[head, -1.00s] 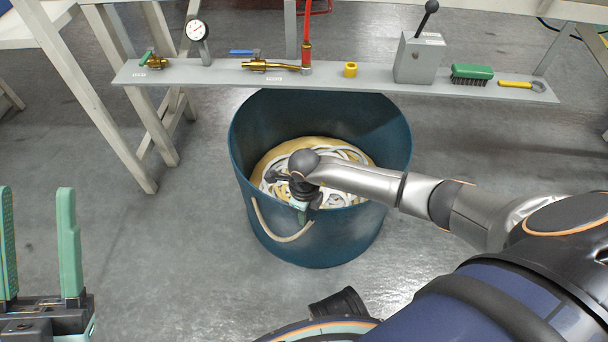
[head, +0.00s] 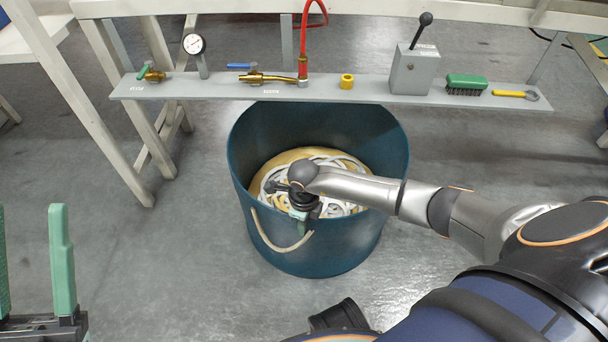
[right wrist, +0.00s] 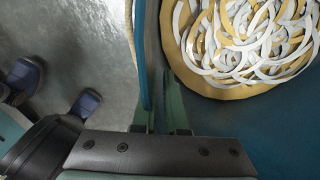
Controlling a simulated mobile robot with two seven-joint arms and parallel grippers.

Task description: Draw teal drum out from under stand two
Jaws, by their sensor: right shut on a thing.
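The teal drum (head: 330,251) stands upright on the floor, its back edge just under the front edge of the stand's grey shelf (head: 215,91). Most of its open top is clear of the shelf. A pale rope handle (head: 276,244) hangs on its front wall. My right gripper (head: 304,212) is shut on the drum's near rim, above the handle. In the right wrist view its fingers (right wrist: 160,118) straddle the drum wall. My left gripper (head: 33,265) is open and empty at the lower left, away from the drum.
Tangled white and tan tape (head: 325,180) lies in the drum. Pale trestle legs (head: 85,110) stand left. Floor in front is clear.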

